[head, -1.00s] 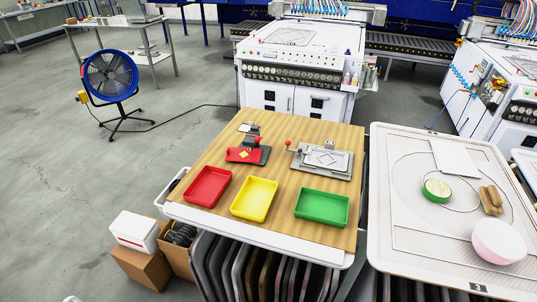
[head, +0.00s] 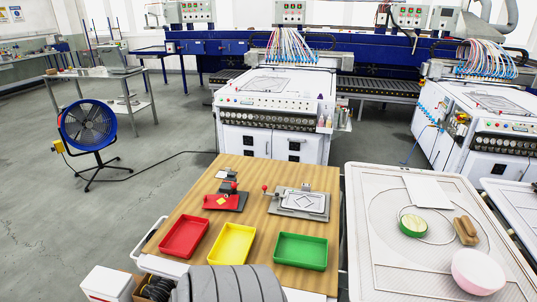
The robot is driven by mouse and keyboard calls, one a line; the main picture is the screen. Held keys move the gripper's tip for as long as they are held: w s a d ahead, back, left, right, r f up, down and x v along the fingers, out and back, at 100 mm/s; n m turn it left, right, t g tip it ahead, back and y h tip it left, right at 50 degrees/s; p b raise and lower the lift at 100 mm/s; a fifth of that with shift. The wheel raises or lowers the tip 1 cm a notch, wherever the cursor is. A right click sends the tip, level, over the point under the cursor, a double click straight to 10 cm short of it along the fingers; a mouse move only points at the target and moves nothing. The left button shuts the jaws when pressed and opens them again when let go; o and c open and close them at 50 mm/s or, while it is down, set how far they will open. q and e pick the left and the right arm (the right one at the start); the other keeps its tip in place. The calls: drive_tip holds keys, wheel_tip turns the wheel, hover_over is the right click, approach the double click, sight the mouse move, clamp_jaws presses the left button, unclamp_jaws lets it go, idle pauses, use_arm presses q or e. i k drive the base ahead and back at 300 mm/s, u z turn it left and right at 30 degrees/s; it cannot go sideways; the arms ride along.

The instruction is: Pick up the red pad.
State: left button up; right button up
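The red pad (head: 216,202) lies on a dark plate with a small grey and red clamp behind it, toward the back left of the wooden table top (head: 262,250). A small yellow diamond shows on it. From here I cannot tell whether the clamp presses on it. Neither of my grippers is in view.
A red tray (head: 184,237), a yellow tray (head: 231,244) and a green tray (head: 300,252) stand along the front of the wooden top. A grey clamp fixture (head: 302,202) is right of the pad. A white table (head: 385,265) with a pink bowl (head: 478,271) stands at right.

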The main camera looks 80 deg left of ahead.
sight(210, 201)
drive_tip(key=z, duration=0.05)
drive_tip(key=k, duration=1.15)
drive_tip(key=u, duration=1.4)
